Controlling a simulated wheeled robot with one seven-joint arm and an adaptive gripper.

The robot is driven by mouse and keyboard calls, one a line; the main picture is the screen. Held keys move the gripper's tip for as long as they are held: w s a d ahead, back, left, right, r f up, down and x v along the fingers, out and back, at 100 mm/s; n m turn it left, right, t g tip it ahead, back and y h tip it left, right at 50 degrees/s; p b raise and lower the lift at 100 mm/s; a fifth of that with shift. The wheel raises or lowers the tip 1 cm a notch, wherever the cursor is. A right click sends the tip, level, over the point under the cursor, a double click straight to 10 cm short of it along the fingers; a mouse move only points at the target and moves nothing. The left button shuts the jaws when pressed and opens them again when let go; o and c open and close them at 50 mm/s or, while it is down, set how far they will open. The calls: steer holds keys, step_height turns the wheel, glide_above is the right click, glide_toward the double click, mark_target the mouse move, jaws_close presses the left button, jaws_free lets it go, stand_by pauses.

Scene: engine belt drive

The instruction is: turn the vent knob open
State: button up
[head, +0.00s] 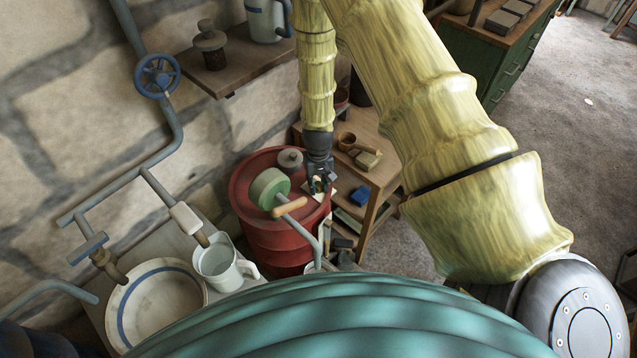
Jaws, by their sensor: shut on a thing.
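My gripper (320,183) points down at the right part of the red drum's (285,238) top. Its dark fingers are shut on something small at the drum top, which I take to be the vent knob. The fingers hide most of it, so I cannot tell how far it is turned. A grey capped fitting (290,159) stands on the drum top, left of my gripper and apart from it.
A wooden shelf unit (375,180) is on the right. A white pitcher (216,262) and basin (155,300) are at lower left.

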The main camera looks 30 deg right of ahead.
mark_target(319, 184)
steer(key=shift+m+b, duration=0.35)
steer(key=shift+m, duration=1.05)
steer(key=o, duration=1.1)
steer(key=shift+c, duration=0.2)
step_height(319, 184, up, 12)
